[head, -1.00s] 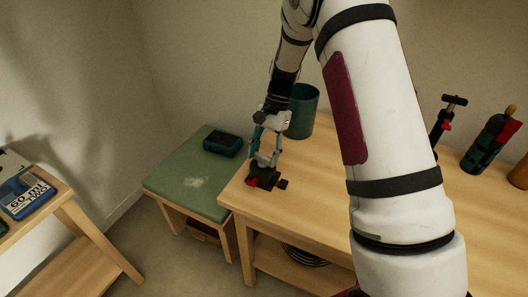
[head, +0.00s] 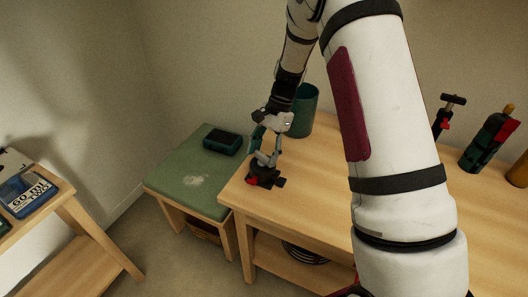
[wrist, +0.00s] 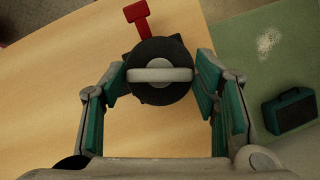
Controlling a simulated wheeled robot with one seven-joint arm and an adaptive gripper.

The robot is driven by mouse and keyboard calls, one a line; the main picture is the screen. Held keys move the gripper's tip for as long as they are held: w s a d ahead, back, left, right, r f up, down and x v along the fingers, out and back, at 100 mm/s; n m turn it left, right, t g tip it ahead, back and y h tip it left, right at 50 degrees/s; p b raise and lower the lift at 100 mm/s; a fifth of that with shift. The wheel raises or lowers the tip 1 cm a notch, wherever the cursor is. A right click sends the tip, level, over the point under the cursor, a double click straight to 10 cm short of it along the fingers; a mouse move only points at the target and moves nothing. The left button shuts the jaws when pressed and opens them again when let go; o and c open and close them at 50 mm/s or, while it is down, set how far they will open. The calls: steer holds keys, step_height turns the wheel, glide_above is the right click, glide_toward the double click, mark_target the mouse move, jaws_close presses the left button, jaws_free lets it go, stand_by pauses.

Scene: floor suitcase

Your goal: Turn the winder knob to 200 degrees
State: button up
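The winder knob (wrist: 154,88) is a dark round knob with a pale bar across its top. In the wrist view the bar lies nearly level across the picture. The knob sits on a small dark base near the left corner of the wooden table, with a red tab (wrist: 138,15) beside it. My gripper (wrist: 160,82) points down over the knob, one teal-padded finger on each side. The fingers are spread, very close to the knob's sides; I cannot tell if they touch it.
A green-topped stool (head: 165,180) with a dark teal case (head: 222,143) stands left of the table. A teal cup (head: 304,112) stands behind my gripper. Clamps and bottles stand at the table's right. The tabletop (head: 310,185) right of the knob is clear.

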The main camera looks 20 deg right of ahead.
steer(key=shift+o, duration=0.5)
steer(key=v, duration=1.2)
steer(key=shift+d, duration=0.1)
